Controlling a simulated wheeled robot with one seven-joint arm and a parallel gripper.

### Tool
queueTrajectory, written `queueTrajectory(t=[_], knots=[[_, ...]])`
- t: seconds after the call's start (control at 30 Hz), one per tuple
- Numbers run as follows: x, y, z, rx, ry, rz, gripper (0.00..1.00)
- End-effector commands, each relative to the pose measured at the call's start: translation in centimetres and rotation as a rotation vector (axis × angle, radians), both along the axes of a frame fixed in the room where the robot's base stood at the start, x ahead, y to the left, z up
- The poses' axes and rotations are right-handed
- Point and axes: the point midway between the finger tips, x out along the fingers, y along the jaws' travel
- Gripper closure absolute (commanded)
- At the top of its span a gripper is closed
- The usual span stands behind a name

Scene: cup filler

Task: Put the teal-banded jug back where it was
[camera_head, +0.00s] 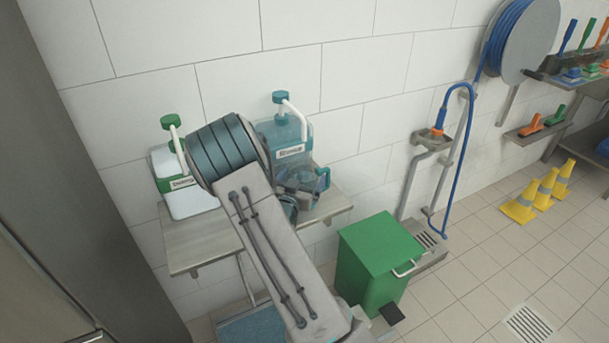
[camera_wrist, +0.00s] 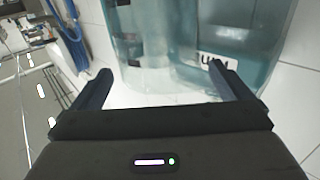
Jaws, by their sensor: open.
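The jug (camera_head: 302,182) is clear with a teal handle at its right. In the head view it stands at the right part of the wall shelf (camera_head: 203,240), in front of the teal pump container (camera_head: 290,136). My arm hides its left side. In the wrist view my gripper (camera_wrist: 160,70) is open, its two fingers apart. A teal see-through body (camera_wrist: 190,28) with a white label fills the view beyond the fingertips. I cannot tell how much of it is jug or container, or whether a finger touches it.
A white container with a green pump (camera_head: 185,195) stands at the shelf's left. A green bin (camera_head: 372,260) stands on the floor below right. A blue hose (camera_head: 462,150) hangs on the wall. The shelf's front left part is bare.

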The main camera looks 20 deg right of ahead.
Motion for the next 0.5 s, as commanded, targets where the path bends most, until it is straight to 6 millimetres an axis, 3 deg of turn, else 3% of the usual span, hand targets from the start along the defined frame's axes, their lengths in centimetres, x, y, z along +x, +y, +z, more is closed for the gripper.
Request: queueTrajectory(t=[0.23, 0.5], knots=[[-4.1, 4.0, -0.2, 0.001, -0.001, 0.003, 0.02], [-6.6, 6.3, 0.0, 0.001, -0.001, 0.001, 0.02]])
